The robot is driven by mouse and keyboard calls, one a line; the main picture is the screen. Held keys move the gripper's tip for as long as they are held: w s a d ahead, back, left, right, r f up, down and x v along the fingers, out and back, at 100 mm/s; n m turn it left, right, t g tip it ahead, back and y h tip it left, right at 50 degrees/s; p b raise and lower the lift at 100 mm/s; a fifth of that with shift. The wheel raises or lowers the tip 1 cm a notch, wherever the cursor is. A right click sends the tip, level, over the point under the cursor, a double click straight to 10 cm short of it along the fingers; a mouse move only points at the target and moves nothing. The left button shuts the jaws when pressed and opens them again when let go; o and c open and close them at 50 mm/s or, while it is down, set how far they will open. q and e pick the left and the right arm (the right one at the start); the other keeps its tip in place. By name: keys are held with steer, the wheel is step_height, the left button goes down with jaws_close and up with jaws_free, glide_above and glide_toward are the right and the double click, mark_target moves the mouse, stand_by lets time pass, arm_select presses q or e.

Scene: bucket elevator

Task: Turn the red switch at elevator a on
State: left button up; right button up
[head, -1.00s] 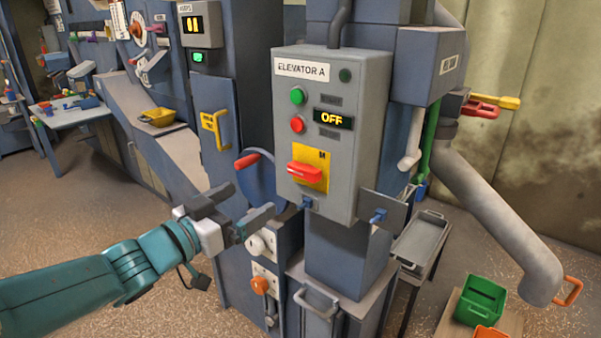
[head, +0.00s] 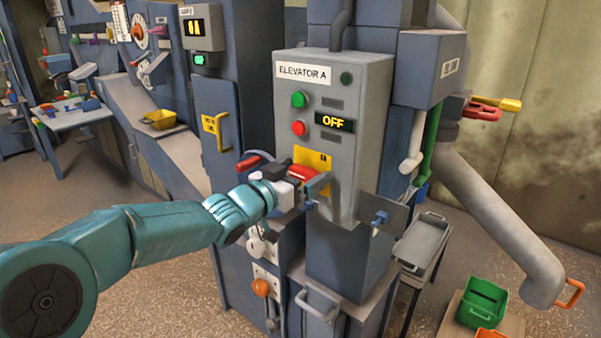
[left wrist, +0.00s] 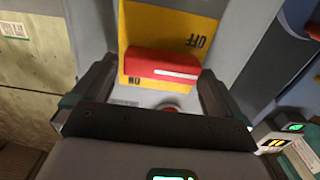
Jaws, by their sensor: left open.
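The grey box labelled ELEVATOR A (head: 347,205) has the red switch (head: 301,173) on a yellow plate (head: 316,158). Its display (head: 335,122) reads OFF. My left gripper (head: 303,178) is at the switch, its jaws open and partly covering it in the head view. The yellow plate there (left wrist: 165,25) shows upside-down OFF and ON marks. Whether the fingers touch the handle cannot be told. My right gripper is not in view.
A green button (head: 299,100) and a red button (head: 299,128) sit above the switch. A red-handled crank (head: 248,162) is close behind my gripper. A small hinged plate (head: 373,214) juts out at the box's lower right. Open floor lies to the left.

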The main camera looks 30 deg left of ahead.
arm_select(q)
steer(key=c, duration=0.9)
steer(key=shift+c, duration=0.2)
steer(key=m+b, duration=0.1)
steer(key=m, duration=0.1)
steer(key=m+b, duration=0.1)
steer(key=b, duration=0.1)
steer(key=shift+d+f+m, duration=0.2)
steer(key=shift+m, duration=0.2)
steer(key=m+b, duration=0.3)
steer(key=m, duration=0.1)
steer(key=shift+s+d, duration=0.1)
steer(key=shift+d, duration=0.05)
steer(key=m+b, duration=0.1)
steer(key=m, duration=0.2)
steer(key=m+b, duration=0.2)
steer(key=shift+d+f+m, duration=0.15)
steer(key=shift+f+m, duration=0.05)
steer(key=shift+m, duration=0.2)
steer(key=shift+f+m+b, duration=0.1)
steer(key=shift+m+b, duration=0.7)
steer(key=shift+m, duration=1.4)
